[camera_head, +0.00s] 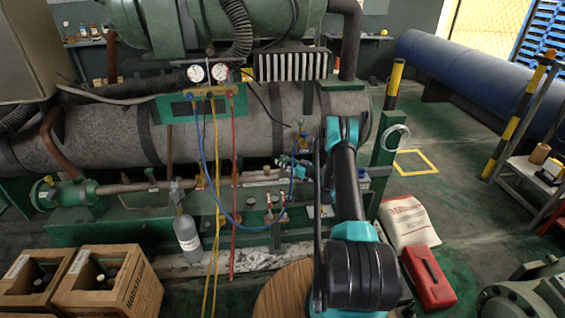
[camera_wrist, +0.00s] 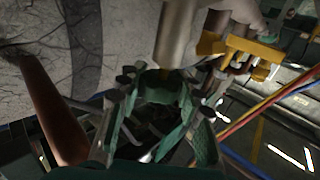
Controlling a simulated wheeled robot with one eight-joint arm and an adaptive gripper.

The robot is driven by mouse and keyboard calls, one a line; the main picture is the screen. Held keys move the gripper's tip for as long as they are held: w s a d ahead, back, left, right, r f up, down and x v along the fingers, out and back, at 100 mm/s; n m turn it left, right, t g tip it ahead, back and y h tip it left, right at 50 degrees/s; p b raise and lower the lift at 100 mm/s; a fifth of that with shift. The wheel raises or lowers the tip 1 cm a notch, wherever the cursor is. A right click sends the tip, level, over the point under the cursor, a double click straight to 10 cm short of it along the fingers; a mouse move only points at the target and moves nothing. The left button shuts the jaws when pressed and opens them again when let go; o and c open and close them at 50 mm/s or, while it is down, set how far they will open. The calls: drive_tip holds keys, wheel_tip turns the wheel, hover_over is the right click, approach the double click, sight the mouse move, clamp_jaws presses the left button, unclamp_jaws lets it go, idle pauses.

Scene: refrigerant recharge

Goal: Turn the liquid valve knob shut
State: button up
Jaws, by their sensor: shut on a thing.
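The liquid valve knob (camera_wrist: 162,88) is a green piece in the middle of the wrist view, below a pale metal cylinder. My gripper (camera_wrist: 165,105) has one finger on each side of it, closed on it. In the head view my gripper (camera_head: 287,163) reaches left from my arm to the pipe line in front of the large grey tank. There the knob is too small and too covered by the gripper to make out. How far the knob is turned cannot be told.
A gauge manifold (camera_head: 210,92) hangs above with blue, yellow and red hoses; the blue hose (camera_head: 213,185) loops close to my gripper. A yellow fitting (camera_wrist: 245,50) is close by in the wrist view. A grey bottle (camera_head: 187,235) and cardboard boxes (camera_head: 107,283) stand lower left.

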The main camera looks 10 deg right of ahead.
drive_tip(key=shift+m+t+h, duration=1.1)
drive_tip(key=shift+t+h, duration=0.1)
drive_tip(key=shift+h, duration=0.1)
drive_tip(key=o, duration=1.2)
drive_tip(key=shift+d+n+g+y, duration=0.1)
drive_tip(key=shift+n+g+y, duration=0.2)
drive_tip(key=shift+y, duration=0.1)
